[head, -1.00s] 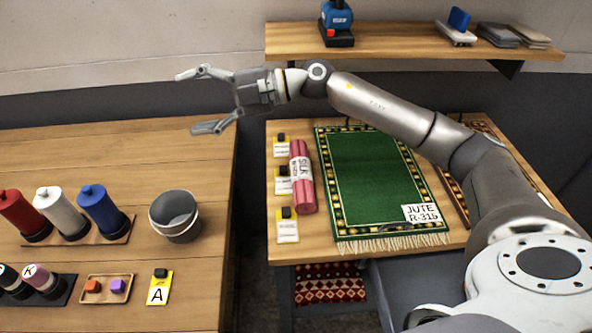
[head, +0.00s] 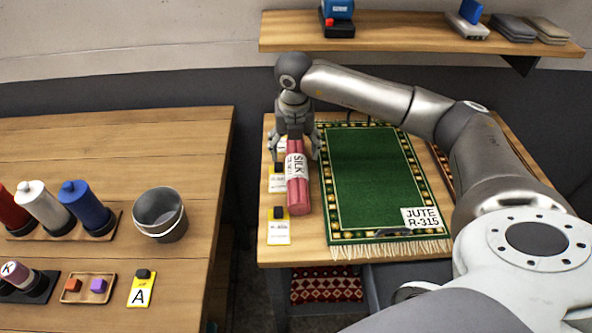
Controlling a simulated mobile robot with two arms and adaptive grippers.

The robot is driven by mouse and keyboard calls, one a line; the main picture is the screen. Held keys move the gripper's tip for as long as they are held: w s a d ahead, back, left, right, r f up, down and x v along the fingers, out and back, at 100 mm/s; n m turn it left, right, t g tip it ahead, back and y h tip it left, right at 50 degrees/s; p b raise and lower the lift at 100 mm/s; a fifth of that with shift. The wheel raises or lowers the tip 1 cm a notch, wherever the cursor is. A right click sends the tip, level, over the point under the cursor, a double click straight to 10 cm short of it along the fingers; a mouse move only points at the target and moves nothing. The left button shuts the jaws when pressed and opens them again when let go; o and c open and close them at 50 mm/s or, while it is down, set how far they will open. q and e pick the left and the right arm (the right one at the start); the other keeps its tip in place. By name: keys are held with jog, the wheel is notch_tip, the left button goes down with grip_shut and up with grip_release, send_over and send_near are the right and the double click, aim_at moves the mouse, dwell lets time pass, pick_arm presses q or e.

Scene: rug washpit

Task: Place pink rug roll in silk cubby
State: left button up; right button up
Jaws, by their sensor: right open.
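The pink rug roll (head: 299,196) lies on the right table, left of the green rug, with a white label band reading SILK. My right gripper (head: 295,153) points down over the roll's far end. Its fingers are open, one on each side of the roll; I cannot tell whether they touch it. The silk cubby is not identifiable in this view. My left gripper is not in view.
A green fringed rug (head: 375,180) labelled JUTE R-315 lies right of the roll. Yellow-edged cards (head: 278,234) with dark clips lie to its left. A wall shelf (head: 420,34) is behind.

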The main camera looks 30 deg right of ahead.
aim_at(297, 166)
notch_tip(297, 166, down, 3)
jog(key=shift+w+d+r, duration=0.1)
jog(key=shift+w+d, duration=0.05)
jog(key=f, duration=0.1)
jog(key=f+p, duration=0.1)
jog(key=f, duration=0.2)
jog(key=shift+d+f, duration=0.15)
jog(key=shift+d, duration=0.1)
jog(key=shift+f, duration=0.45)
jog(key=c, duration=1.4)
jog(key=shift+o, duration=0.2)
jog(key=shift+r, duration=0.1)
jog(key=shift+r, duration=0.1)
